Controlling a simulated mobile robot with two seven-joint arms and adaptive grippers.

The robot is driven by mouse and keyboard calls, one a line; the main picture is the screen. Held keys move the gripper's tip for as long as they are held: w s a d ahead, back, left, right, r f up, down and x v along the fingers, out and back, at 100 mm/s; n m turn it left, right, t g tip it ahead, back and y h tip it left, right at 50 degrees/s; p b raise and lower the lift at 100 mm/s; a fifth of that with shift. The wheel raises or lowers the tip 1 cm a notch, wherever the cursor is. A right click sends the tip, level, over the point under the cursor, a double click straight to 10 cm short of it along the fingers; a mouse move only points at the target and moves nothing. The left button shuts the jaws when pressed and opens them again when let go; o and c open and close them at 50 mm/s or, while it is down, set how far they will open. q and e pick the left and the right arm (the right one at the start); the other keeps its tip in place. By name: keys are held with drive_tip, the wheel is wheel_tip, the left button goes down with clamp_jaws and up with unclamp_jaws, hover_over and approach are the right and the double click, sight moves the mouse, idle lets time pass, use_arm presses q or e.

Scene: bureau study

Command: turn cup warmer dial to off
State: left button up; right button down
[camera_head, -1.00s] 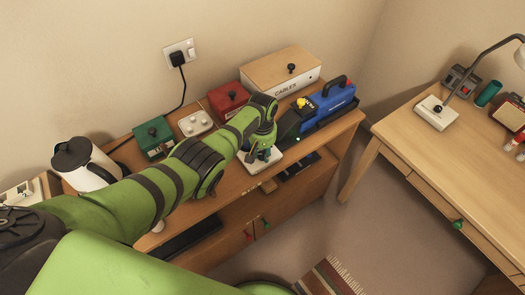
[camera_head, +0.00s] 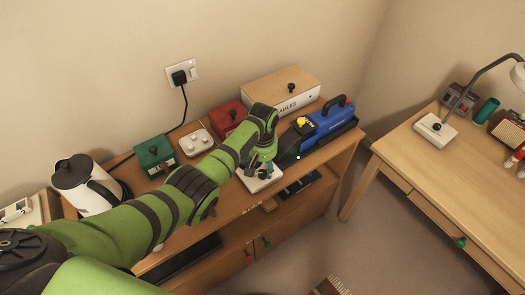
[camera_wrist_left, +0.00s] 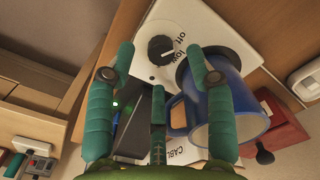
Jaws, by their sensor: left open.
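The cup warmer is a white slab, seen in the head view (camera_head: 257,185) near the cabinet top's front edge. In the left wrist view the cup warmer (camera_wrist_left: 207,22) shows a round black dial (camera_wrist_left: 160,49) with "off" and "low" printed beside it. I cannot tell which mark the dial points to. A blue mug (camera_wrist_left: 232,112) stands on the warmer's plate, beside the dial. My left gripper (camera_wrist_left: 160,62) is open, its teal fingers spread on both sides of the dial in that view; contact is unclear. In the head view the left gripper (camera_head: 258,166) hides the dial and much of the mug. My right gripper is out of view.
On the cabinet top (camera_head: 217,192) stand a kettle (camera_head: 88,184), a green box (camera_head: 155,155), a red box (camera_head: 227,117), a CABLES box (camera_head: 298,99) and a blue case (camera_head: 330,119). A desk (camera_head: 452,165) with a lamp stands to the right, across a floor gap.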

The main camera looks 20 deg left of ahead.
sight(263, 174)
use_arm(q)
wheel_tip(263, 174, up, 9)
drive_tip(key=shift+f, duration=0.15)
idle(0.5)
